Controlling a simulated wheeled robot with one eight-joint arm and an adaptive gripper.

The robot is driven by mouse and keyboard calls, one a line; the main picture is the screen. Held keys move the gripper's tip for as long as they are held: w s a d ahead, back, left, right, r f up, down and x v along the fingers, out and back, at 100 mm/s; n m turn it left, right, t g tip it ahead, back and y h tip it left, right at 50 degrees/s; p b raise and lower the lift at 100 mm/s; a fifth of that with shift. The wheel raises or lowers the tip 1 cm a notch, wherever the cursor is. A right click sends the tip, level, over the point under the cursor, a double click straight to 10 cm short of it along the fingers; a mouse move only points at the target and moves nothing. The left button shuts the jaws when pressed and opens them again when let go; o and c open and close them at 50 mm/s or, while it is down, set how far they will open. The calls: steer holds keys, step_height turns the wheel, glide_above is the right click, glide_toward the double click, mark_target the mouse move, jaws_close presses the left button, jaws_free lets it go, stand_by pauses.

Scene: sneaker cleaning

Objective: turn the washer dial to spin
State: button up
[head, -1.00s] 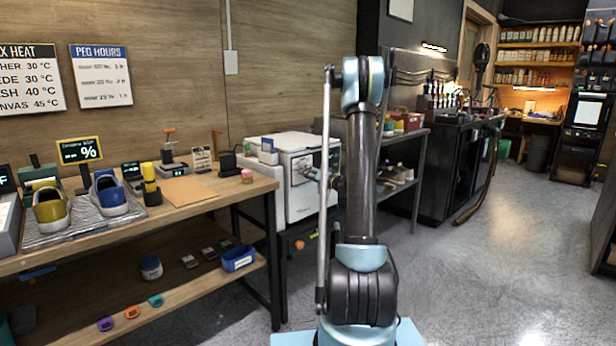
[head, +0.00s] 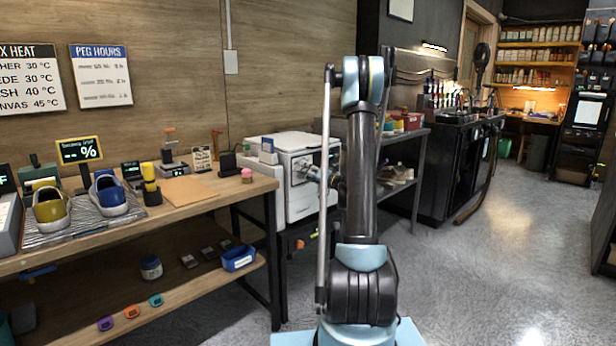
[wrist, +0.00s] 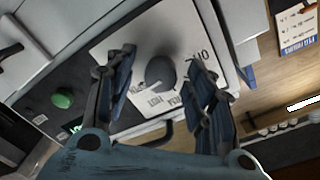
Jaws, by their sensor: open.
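The washer (head: 300,190) is a white box just past the right end of the workbench in the head view, partly behind my arm. In the wrist view its dark round dial (wrist: 155,72) sits on a white label plate (wrist: 112,48). The printing round it is upside down and too blurred to read surely. My gripper (wrist: 161,62) is open, one finger on each side of the dial, with a gap visible at each side. I cannot tell whether either finger touches it. In the head view my gripper (head: 314,174) is small at the washer's front.
A green button (wrist: 62,98) and a small green display (wrist: 76,127) are left of the dial. A dark handle (wrist: 150,135) lies near the gripper's base. The workbench (head: 250,184) holds sneakers on a rack. Grey floor is clear to the right.

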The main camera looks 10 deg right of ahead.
steer(key=shift+s+d, duration=0.1)
steer(key=v, duration=1.1)
steer(key=shift+s+d, duration=0.2)
steer(key=shift+s, duration=0.1)
steer(key=shift+a, duration=0.1)
steer(key=s+a+n+g+h, duration=0.1)
steer(key=s+a+g, duration=0.3)
steer(key=s+a, duration=0.45)
steer(key=s+a+n+g+h, duration=0.1)
steer(key=s+a+g, duration=0.35)
steer(key=s, duration=0.65)
steer(key=s+d+f+g+h, duration=0.1)
steer(key=s+d+f+h, duration=0.1)
steer(key=s, duration=0.7)
steer(key=s+d+f+g+h, duration=0.2)
steer(key=s+f+h, duration=0.1)
steer(key=s, duration=0.6)
steer(key=s+d+f+g+h, duration=0.1)
steer(key=s+d+f+h, duration=0.2)
steer(key=s, duration=0.6)
